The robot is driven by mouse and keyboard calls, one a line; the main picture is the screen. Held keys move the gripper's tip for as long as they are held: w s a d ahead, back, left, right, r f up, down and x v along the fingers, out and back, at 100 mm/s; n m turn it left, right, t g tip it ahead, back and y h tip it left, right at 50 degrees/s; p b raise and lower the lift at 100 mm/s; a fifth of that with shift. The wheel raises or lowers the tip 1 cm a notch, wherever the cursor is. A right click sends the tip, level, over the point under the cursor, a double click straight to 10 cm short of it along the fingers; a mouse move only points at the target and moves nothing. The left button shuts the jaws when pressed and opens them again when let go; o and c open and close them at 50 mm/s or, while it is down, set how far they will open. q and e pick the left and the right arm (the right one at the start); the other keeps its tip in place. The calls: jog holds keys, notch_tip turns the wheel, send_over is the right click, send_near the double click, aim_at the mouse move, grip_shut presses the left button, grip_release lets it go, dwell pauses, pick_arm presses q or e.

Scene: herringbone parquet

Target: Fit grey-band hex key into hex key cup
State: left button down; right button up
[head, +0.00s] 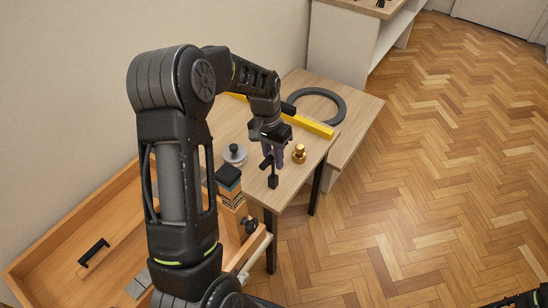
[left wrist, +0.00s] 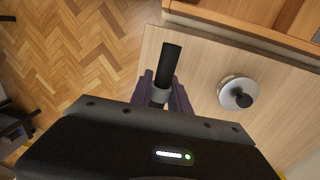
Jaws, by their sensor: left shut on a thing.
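My left gripper (head: 272,155) is over the small wooden table. In the left wrist view its purple fingers (left wrist: 165,97) are shut on the grey-band hex key (left wrist: 170,65), a dark rod with a grey ring near the fingers. In the head view a black part (head: 273,182) shows just below the fingers; I cannot tell whether it belongs to the key or touches the table. I cannot make out the hex key cup for sure. A dark shape in the lower right corner of the head view seems to be part of my right arm; its jaws are not clear.
A grey disc with a black knob (head: 235,154) and a brass piece (head: 299,153) stand on the table (head: 252,137). A yellow bar (head: 311,125) and a dark ring (head: 338,98) lie behind. A black-topped box (head: 229,192) stands by the open wooden drawer (head: 45,262).

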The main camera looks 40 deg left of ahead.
pick_arm(q)
jog(key=shift+f+b, duration=0.35)
jog(key=shift+f, duration=0.25)
jog(key=c, duration=1.2)
grip_release()
jog(key=shift+o, duration=0.2)
jog(key=shift+r, duration=0.1)
jog(key=r, duration=0.5)
jog(key=a+r, duration=0.1)
jog(key=r, duration=0.1)
jog(key=shift+r, duration=0.3)
